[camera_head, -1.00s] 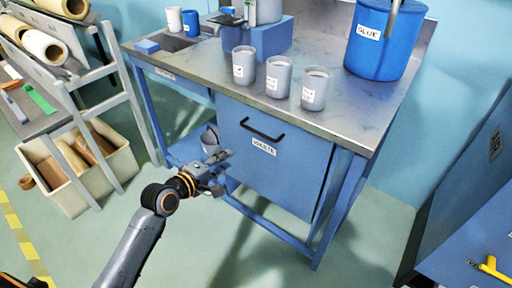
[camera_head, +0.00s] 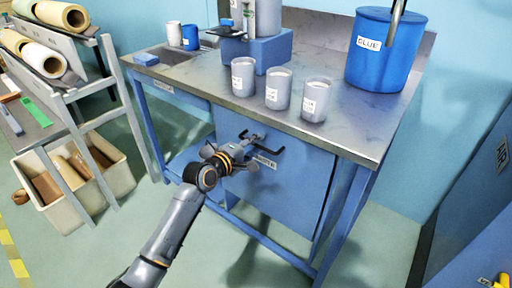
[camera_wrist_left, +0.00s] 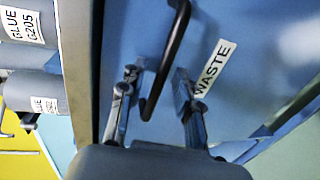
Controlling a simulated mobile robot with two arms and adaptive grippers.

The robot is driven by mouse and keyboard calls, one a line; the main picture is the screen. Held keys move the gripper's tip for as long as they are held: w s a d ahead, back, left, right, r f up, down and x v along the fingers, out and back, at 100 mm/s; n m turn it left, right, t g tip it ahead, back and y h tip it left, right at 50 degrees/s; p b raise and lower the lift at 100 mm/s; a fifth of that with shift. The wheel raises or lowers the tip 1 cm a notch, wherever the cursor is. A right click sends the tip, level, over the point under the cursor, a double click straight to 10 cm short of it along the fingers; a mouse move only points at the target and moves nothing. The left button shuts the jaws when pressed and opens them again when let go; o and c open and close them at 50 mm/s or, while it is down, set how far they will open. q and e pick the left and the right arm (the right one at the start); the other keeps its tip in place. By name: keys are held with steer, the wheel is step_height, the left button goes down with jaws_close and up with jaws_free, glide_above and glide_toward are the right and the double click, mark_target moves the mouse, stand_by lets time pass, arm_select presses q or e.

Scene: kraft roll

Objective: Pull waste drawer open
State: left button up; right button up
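The waste drawer (camera_head: 285,190) is a blue front under the metal worktop and looks closed. Its black bar handle (camera_head: 272,151) is partly hidden by my left gripper (camera_head: 252,143). The white WASTE label (camera_head: 264,162) is partly covered in the head view and readable in the left wrist view (camera_wrist_left: 213,67). In the left wrist view my left gripper (camera_wrist_left: 157,76) is open, with one finger on each side of the handle (camera_wrist_left: 172,50). Gaps show between the fingers and the handle; whether either touches it is unclear. My right gripper is not in view.
Several grey cups (camera_head: 278,89) and a blue GLUE bucket (camera_head: 383,45) stand on the worktop (camera_head: 345,120). A rack with paper rolls (camera_head: 62,14) and a cream bin (camera_head: 112,178) are at left. A blue cabinet (camera_head: 480,230) is at right. The floor before the drawer is clear.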

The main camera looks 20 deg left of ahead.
arm_select(q)
steer(key=shift+w+d, duration=0.1)
steer(key=shift+w, duration=0.1)
jaws_close()
stand_by(0.3)
